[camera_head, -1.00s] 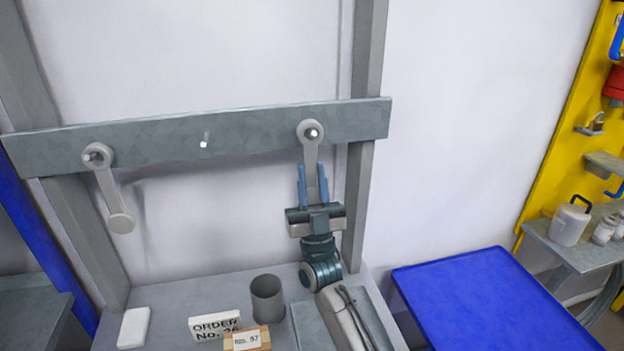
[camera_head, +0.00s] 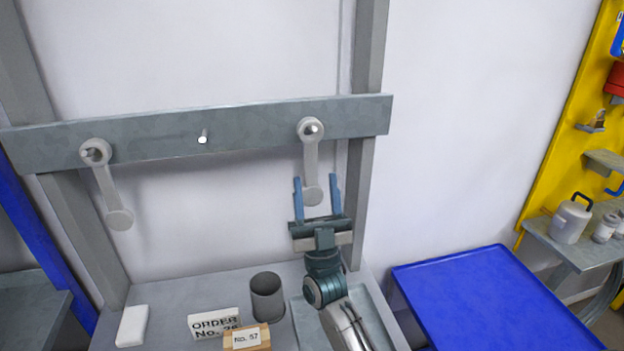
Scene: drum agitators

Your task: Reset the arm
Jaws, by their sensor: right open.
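My right gripper (camera_head: 317,190) is open, with its two blue fingers pointing up. It is at the lower end of the right crank (camera_head: 310,160), whose knob shows between or just behind the fingertips; I cannot tell whether they touch. The right crank hangs nearly straight down from a grey crossbar (camera_head: 250,122). The left crank (camera_head: 106,188) hangs from the same bar, its knob tilted slightly to the right. A short bare peg (camera_head: 203,138) sticks out of the bar between the cranks. My left gripper is not in view.
On the grey bench below stand a grey cup (camera_head: 267,298), an order sign (camera_head: 212,325), a small box labelled No. 57 (camera_head: 247,338) and a white block (camera_head: 132,326). A blue-topped table (camera_head: 490,300) is at the right. The wall area right of the frame is clear.

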